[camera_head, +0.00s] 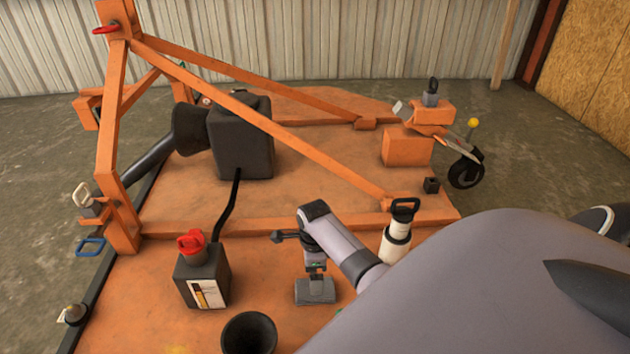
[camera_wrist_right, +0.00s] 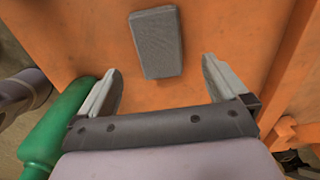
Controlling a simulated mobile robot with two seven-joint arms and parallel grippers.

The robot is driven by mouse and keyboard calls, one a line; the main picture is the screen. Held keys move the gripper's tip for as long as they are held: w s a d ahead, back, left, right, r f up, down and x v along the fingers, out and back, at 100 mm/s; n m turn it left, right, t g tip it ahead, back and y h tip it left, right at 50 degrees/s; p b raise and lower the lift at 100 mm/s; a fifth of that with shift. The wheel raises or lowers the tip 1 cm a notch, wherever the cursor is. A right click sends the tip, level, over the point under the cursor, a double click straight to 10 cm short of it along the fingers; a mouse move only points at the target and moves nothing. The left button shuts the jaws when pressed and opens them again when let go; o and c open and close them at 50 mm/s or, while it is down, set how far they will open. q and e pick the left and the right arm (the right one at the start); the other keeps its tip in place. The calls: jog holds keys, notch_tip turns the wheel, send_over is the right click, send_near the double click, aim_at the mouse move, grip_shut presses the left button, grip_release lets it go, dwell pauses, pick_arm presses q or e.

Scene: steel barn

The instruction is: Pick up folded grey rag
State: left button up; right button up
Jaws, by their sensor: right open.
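The folded grey rag (camera_head: 316,291) lies flat on the orange deck, right below my right gripper (camera_head: 314,266) in the head view. In the right wrist view the rag (camera_wrist_right: 157,43) is a small grey rectangle on the orange surface, just beyond the fingertips and roughly centred between them. My right gripper (camera_wrist_right: 163,82) is open, its two fingers spread wider than the rag, with nothing between them. My left gripper is not in view.
A dark jug with a red cap (camera_head: 202,275) and a black cup (camera_head: 249,334) stand left of the rag. A white cylinder with a black handle (camera_head: 397,240) stands to the right. A green object (camera_wrist_right: 62,130) is close by the left finger in the wrist view.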

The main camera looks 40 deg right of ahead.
jog(key=shift+f+b, duration=1)
jog(key=shift+f, duration=0.55)
notch_tip(320, 180, down, 3)
jog(key=b, duration=0.2)
jog(key=shift+s+f+b, duration=0.1)
jog(key=shift+f+b, duration=0.05)
jog(key=shift+b, duration=0.15)
jog(key=shift+f, duration=0.4)
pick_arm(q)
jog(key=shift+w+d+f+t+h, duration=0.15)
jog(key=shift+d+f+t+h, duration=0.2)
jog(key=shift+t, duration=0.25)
pick_arm(e)
jog(key=shift+r, duration=0.1)
jog(key=c, duration=1.1)
